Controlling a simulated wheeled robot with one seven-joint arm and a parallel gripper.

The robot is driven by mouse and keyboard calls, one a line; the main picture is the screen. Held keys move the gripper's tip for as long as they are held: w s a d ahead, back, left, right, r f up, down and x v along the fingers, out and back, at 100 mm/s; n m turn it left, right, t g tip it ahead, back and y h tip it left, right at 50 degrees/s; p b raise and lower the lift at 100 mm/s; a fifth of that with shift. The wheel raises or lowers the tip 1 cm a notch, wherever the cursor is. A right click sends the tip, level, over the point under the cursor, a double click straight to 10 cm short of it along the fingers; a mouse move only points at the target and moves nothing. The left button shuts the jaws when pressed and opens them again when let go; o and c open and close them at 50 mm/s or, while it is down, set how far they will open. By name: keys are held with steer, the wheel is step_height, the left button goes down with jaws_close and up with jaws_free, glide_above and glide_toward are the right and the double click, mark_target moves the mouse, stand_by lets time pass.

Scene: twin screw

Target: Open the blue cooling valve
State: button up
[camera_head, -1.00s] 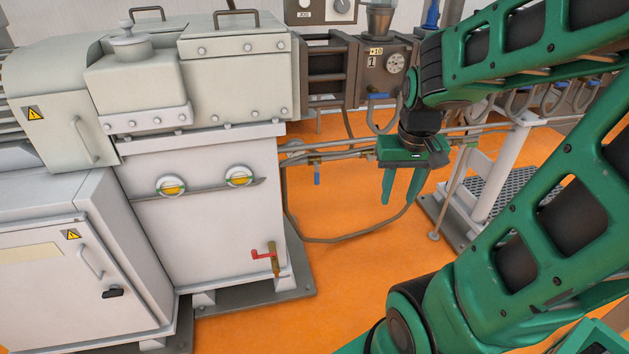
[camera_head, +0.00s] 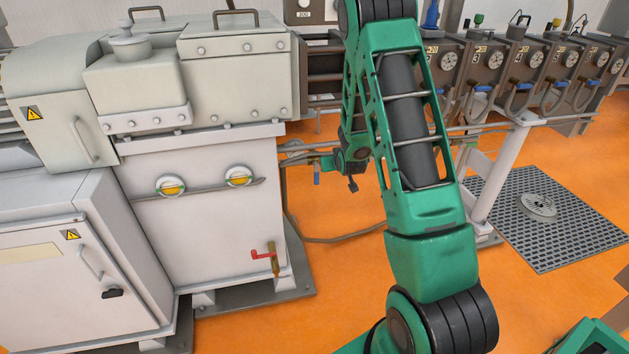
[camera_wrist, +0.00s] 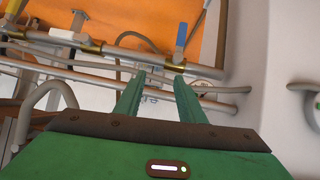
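A small blue valve handle (camera_head: 316,179) hangs from the pipes just right of the grey machine cabinet. In the wrist view, a blue handle (camera_wrist: 181,36) stands on a brass fitting of a pipe, above and slightly right of my fingertips. The fingers point toward the pipes, apart from the blue handle. In the head view my arm largely hides the gripper.
Several blue handles (camera_head: 516,84) line the barrel row at right. A red-handled valve (camera_head: 264,255) is low on the cabinet (camera_head: 215,225). A pale wall (camera_wrist: 270,60) is close at right in the wrist view. Orange floor (camera_head: 335,280) is open in front. A grate (camera_head: 560,235) lies right.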

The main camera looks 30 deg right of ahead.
steer(key=w+a+f+t, duration=0.1)
steer(key=w+f+t, duration=0.25)
steer(key=f, duration=0.45)
steer(key=t+h, duration=0.1)
steer(key=t, duration=0.2)
glide_toward(317, 179)
steer(key=x, duration=1.1)
jaws_close()
